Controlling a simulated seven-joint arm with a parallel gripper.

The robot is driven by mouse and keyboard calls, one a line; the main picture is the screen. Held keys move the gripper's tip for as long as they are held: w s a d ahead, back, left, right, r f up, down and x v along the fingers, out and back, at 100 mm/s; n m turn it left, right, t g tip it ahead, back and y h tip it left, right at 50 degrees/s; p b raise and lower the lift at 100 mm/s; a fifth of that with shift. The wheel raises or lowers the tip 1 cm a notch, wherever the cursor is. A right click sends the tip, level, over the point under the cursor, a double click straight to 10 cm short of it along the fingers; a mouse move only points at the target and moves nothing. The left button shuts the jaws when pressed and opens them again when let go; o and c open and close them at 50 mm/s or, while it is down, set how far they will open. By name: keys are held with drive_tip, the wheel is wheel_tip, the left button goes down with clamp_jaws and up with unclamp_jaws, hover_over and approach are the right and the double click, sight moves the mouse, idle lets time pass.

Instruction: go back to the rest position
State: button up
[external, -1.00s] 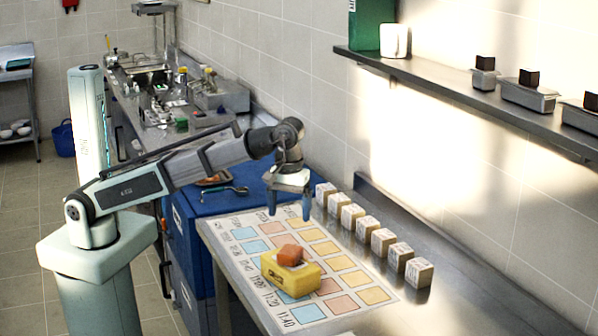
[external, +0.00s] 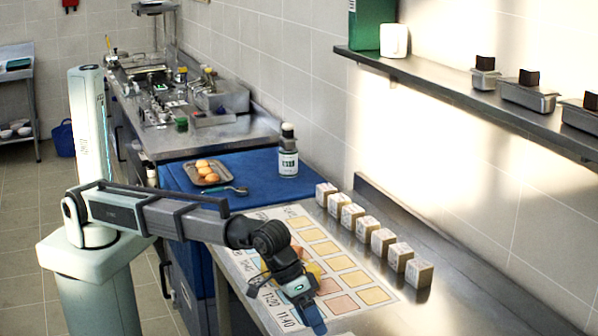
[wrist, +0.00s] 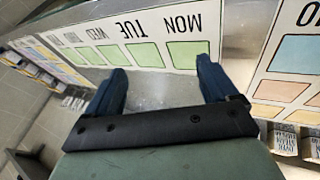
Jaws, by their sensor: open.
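My gripper (external: 309,318) is open and empty, at the near end of the printed chart (external: 345,304) on the steel counter. It points down and toward the camera. In the wrist view my gripper (wrist: 163,72) shows its two blue fingers apart, with bare metal and lettered chart cells beyond them. My forearm reaches low across the chart.
Several lettered cubes (external: 382,242) stand in a row along the chart's right side. On the blue top behind are a bottle (external: 288,152), a tray of brown eggs (external: 208,173) and a spoon (external: 236,190). A shelf (external: 450,88) runs along the wall.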

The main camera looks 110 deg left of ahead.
drive_tip(key=w+d+f+m+t+h, duration=0.1)
drive_tip(key=d+f+m, duration=0.2)
drive_tip(key=d, duration=0.5)
drive_tip(key=d+f+m+t+h, duration=0.1)
drive_tip(key=d+f+m, duration=0.15)
drive_tip(key=d, duration=0.65)
wheel_tip(320, 180, down, 14)
drive_tip(key=s+m+g, duration=0.2)
drive_tip(key=m, duration=0.2)
drive_tip(key=s+a+f+g+y, duration=0.3)
drive_tip(key=s+a+f+g, duration=0.3)
drive_tip(key=s+a+f, duration=2.05)
drive_tip(key=s+a+f+g, duration=0.2)
drive_tip(key=s+a, duration=0.3)
drive_tip(key=s, duration=0.6)
drive_tip(key=s+a+f+n+g, duration=0.1)
drive_tip(key=s+a, duration=0.4)
drive_tip(key=s, duration=0.6)
drive_tip(key=s+a+f+g, duration=0.3)
drive_tip(key=s+a+f, duration=0.2)
drive_tip(key=s, duration=0.6)
drive_tip(key=shift+s+a, duration=0.2)
drive_tip(key=shift+a, duration=0.2)
drive_tip(key=shift+n, duration=0.25)
